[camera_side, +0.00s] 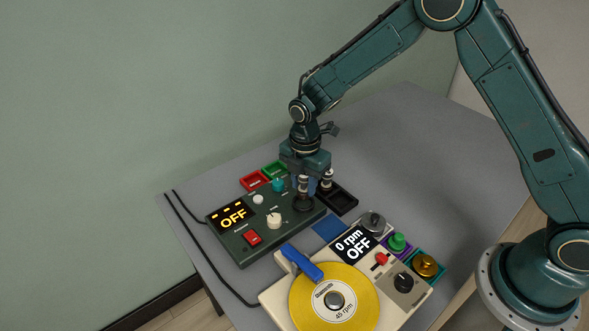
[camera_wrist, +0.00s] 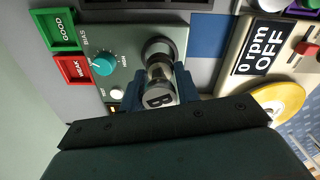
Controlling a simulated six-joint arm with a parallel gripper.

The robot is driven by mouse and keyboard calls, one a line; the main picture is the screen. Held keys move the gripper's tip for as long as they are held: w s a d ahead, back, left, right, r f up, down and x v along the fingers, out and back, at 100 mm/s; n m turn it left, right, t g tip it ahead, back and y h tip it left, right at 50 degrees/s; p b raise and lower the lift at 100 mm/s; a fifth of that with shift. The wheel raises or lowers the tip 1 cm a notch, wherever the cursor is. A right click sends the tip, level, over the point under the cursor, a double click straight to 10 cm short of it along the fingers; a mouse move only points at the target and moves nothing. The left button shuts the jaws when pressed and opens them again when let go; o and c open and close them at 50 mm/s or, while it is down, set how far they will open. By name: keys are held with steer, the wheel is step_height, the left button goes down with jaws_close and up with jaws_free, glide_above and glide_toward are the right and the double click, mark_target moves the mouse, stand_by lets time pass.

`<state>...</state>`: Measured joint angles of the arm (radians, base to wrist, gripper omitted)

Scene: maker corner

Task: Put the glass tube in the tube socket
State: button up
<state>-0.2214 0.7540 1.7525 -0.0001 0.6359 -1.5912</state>
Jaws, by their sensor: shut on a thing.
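My gripper (camera_side: 312,185) is low over the far right corner of the dark green tester (camera_side: 242,248). It is shut on the glass tube (camera_wrist: 160,72), which is between the fingers in the wrist view, its grey end marked "B" towards the camera. The dark round tube socket (camera_side: 303,204) is on the tester, right under the gripper. In the wrist view the socket (camera_wrist: 158,46) shows at the tube's far end, in line with it. I cannot tell whether the tube is seated in it or just above. The fingers partly hide the tube in the side view.
A red tray (camera_side: 254,181) and a green tray (camera_side: 275,169) lie behind the tester; a black tray (camera_side: 341,200) is to its right. A blue pad (camera_side: 330,229) and a turntable with a yellow disc (camera_side: 312,309) are in front. The table's far right is clear.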

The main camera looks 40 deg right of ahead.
mark_target(303, 193)
steer(key=shift+f, duration=1.35)
steer(key=shift+f, duration=0.5)
steer(key=o, duration=1.1)
steer(key=shift+r, duration=0.1)
steer(key=shift+r, duration=3.4)
